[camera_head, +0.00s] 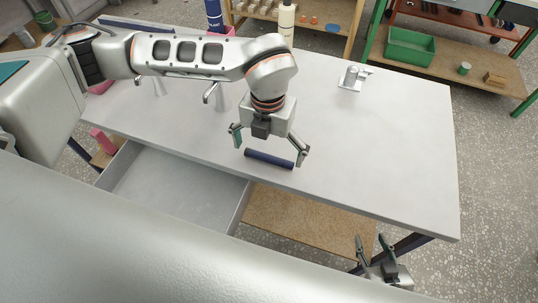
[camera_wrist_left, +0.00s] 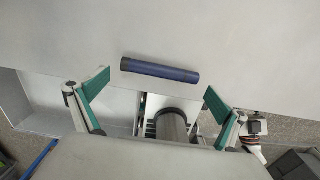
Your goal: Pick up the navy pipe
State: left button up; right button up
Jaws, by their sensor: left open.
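The navy pipe (camera_head: 269,159) lies flat on the grey table (camera_head: 390,135), close to its front edge. It also shows in the left wrist view (camera_wrist_left: 160,71), lying crosswise just beyond the fingertips. My left gripper (camera_head: 268,146) is open above the pipe, its two fingers spread toward the pipe's two ends. In the left wrist view my left gripper (camera_wrist_left: 155,85) has nothing between its green pads. My right gripper (camera_head: 373,246) is in the lower right, off the table's front edge, with its fingers apart and nothing visible between them.
An open, empty drawer (camera_head: 170,190) juts out under the table's front left. A small metal fixture (camera_head: 353,77) stands at the table's back right. A shelf with a green bin (camera_head: 409,47) stands behind. The table's right half is mostly clear.

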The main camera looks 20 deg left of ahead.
pick_arm(q)
jog(key=shift+w+f, duration=0.1)
jog(key=shift+f, duration=0.8)
pick_arm(e)
jog(key=shift+w+r, duration=0.25)
jog(key=shift+r, duration=0.15)
pick_arm(q)
jog(key=c, duration=0.8)
pick_arm(e)
jog(key=shift+f, duration=0.1)
jog(key=shift+s+f, duration=0.1)
